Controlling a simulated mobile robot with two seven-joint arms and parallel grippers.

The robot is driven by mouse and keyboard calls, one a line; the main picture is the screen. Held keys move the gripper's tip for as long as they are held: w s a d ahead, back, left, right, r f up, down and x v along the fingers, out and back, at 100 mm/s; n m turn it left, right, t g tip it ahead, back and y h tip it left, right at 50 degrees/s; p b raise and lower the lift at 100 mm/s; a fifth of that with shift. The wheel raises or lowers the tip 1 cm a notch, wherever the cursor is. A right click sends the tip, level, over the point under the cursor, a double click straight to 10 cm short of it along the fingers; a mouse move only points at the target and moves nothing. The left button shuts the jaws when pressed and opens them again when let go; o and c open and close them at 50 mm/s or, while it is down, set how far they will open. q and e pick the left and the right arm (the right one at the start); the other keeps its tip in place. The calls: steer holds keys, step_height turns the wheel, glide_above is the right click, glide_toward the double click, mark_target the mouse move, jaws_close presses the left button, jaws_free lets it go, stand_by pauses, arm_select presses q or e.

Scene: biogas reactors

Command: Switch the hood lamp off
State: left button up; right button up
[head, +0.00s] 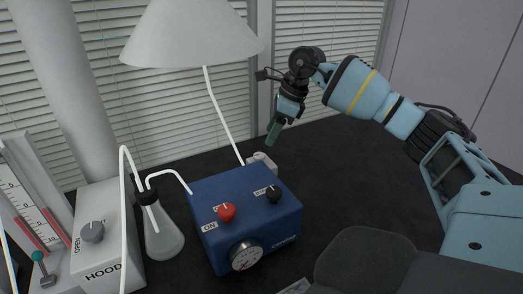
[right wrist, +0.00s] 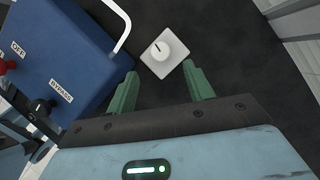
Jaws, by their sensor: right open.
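A white lamp shade (head: 192,38) hangs at the top of the head view, and I cannot tell whether it is lit. A small white square unit with a round white knob (head: 262,158) sits on the dark bench behind the blue box. In the right wrist view the knob (right wrist: 162,51) has a dark pointer mark and lies just beyond the fingertips, between their lines. My right gripper (head: 275,132), also in the right wrist view (right wrist: 162,84), is open and empty, its green fingers above the white unit and apart from it. My left gripper is not in view.
The bench (head: 345,160) is clear to the right.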

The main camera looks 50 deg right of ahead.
mark_target(260, 155)
steer(key=x, duration=0.7)
steer(key=shift+f, duration=0.15)
